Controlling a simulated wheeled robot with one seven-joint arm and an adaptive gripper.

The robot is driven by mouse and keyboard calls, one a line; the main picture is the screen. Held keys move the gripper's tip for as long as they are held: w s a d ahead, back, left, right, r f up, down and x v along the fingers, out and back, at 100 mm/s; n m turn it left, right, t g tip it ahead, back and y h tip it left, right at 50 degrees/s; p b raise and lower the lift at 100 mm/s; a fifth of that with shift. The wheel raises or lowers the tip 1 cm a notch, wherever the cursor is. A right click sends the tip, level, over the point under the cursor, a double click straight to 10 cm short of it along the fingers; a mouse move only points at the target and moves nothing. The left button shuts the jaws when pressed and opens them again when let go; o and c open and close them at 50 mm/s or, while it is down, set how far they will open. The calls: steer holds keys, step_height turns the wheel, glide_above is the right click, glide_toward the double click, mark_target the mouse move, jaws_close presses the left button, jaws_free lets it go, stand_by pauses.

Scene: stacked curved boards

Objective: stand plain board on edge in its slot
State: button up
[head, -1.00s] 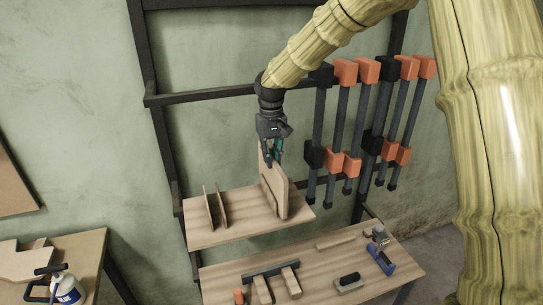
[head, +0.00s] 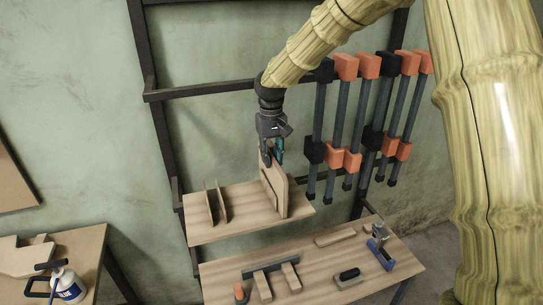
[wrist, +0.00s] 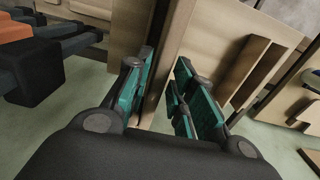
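The plain board (head: 271,188) stands on edge toward the right end of the wooden shelf (head: 240,222), close against another upright panel; I cannot clearly separate the two or see the slot at its foot. My gripper (head: 272,158) points down at the board's top edge. In the wrist view its teal fingers (wrist: 168,95) are spread apart with a gap between them, and the upright wood lies close to the left finger. I cannot tell whether that finger touches it.
Two thin upright dividers (head: 217,206) stand on the shelf's left part, with free room before the board. Orange-and-black clamps (head: 360,125) hang close on the right. A workbench (head: 325,262) with tools lies below.

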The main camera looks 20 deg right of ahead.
steer(key=shift+r, duration=0.1)
steer(key=shift+r+p, duration=0.95)
steer(key=shift+r, duration=1.2)
steer(key=shift+o, duration=0.2)
steer(key=o, duration=0.5)
step_height(320, 180, up, 12)
steer(key=shift+a, duration=0.15)
